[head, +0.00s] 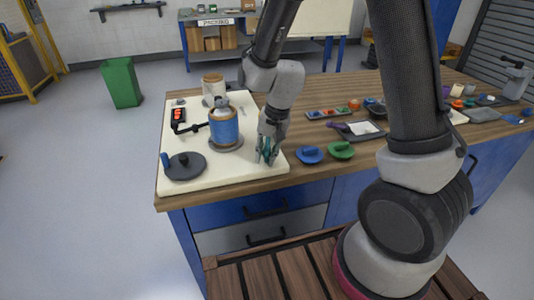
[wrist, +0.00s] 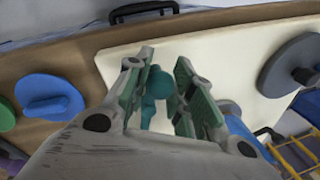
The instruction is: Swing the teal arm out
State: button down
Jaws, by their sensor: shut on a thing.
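The teal arm (wrist: 157,84) shows in the wrist view as a rounded teal knob and stem between my finger pads. My gripper (wrist: 163,68) is shut on it, above the cream board (wrist: 220,40). In the head view my gripper (head: 267,157) points down at the right edge of the cream board (head: 225,171), with a little teal showing at its fingers. The fingers hide most of the teal arm there, and its pivot cannot be made out.
A blue roll (head: 224,128) stands upright left of my gripper. A dark disc (head: 185,166) with a knob and blue handle lies at the board's front left. Blue (head: 309,154) and green (head: 341,150) knobbed pieces lie on the wood to the right.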

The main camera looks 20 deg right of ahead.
jog(key=c, duration=1.2)
grip_release()
jog(key=shift+a, duration=0.1)
jog(key=r, duration=0.4)
jog(key=d+r, duration=0.1)
jog(key=r, duration=0.3)
jog(key=s+d+r, duration=0.1)
jog(key=r, duration=0.3)
jog(key=shift+d, duration=0.1)
jog(key=shift+f, duration=0.1)
